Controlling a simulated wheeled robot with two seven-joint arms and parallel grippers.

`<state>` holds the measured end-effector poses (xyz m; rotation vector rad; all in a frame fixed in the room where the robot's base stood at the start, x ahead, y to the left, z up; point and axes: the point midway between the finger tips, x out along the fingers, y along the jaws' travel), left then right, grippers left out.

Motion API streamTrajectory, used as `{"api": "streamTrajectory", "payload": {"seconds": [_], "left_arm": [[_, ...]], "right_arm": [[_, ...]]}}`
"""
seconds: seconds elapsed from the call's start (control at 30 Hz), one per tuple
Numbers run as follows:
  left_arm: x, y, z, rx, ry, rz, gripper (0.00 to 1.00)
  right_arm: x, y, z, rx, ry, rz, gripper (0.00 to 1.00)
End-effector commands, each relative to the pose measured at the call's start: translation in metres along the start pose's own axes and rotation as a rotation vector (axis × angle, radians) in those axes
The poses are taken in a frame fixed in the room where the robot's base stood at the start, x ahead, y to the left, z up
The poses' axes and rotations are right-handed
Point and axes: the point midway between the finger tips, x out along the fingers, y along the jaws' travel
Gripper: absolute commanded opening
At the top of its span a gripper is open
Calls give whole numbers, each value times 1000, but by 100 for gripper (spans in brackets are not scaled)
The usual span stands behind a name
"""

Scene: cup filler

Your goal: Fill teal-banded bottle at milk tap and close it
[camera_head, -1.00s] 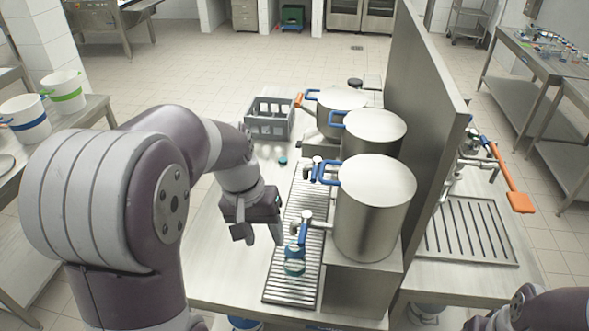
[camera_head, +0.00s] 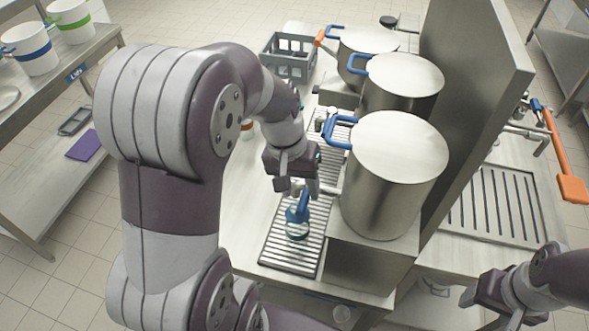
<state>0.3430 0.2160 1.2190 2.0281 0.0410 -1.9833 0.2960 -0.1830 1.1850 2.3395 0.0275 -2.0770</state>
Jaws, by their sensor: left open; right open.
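The teal-banded bottle (camera_head: 297,230) stands on the slatted drip grate (camera_head: 283,250), below the tap of the nearest steel vat (camera_head: 385,190). The tap's blue handle (camera_head: 300,212) hangs over it and hides part of it. Its fill level cannot be made out, and I see no cap on it. My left gripper (camera_head: 296,187) is open, pointing down just behind and above the tap handle, and seems to hold nothing. Whether a finger touches the handle cannot be told. My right gripper (camera_head: 477,296) is open and empty at the lower right, away from the bottle.
A grey crate (camera_head: 287,58) sits at the back of the counter. A small orange-rimmed item (camera_head: 247,125) shows beside my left arm. A tall steel panel (camera_head: 470,110) divides off another grate (camera_head: 497,205).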

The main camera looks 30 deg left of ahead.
Motion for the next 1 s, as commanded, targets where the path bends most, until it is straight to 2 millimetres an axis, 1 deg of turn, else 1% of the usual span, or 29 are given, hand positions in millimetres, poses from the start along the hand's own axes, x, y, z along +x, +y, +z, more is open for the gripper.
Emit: {"api": "streamTrajectory", "payload": {"seconds": [0.03, 0.1, 0.2, 0.47, 0.57, 0.6, 0.63, 0.87, 0.93, 1.0], "left_arm": [[4, 1, 1, 0, -4, 0, 51], [13, 1, 0, 1, -3, 0, 51], [21, 1, 0, 0, 0, 0, 51], [24, 0, 0, 0, 1, 0, 51], [24, 0, 0, 0, 1, 0, 21], [24, 0, 0, 0, 1, 0, 8], [24, 0, 0, 0, 1, 0, 0], [23, 0, -1, 4, 1, 0, 0], [24, -3, -1, 41, -7, -1, 0], [23, -8, -3, 117, -21, -1, 0]], "right_arm": [[-5, 0, -1, 0, 0, 0, 68], [-6, 0, -1, 0, 0, 0, 68], [-7, 0, -1, 0, 0, 0, 68], [-6, 0, 0, 0, -1, 0, 68], [-6, 0, 0, 0, -1, 0, 68], [-6, 0, 0, 0, -1, 0, 68], [-6, 0, 0, 0, -1, 0, 68], [-6, 0, 0, 0, -1, 0, 68], [-5, 0, 0, 0, -1, 0, 68], [-3, 0, 0, 0, -1, 0, 68]]}}
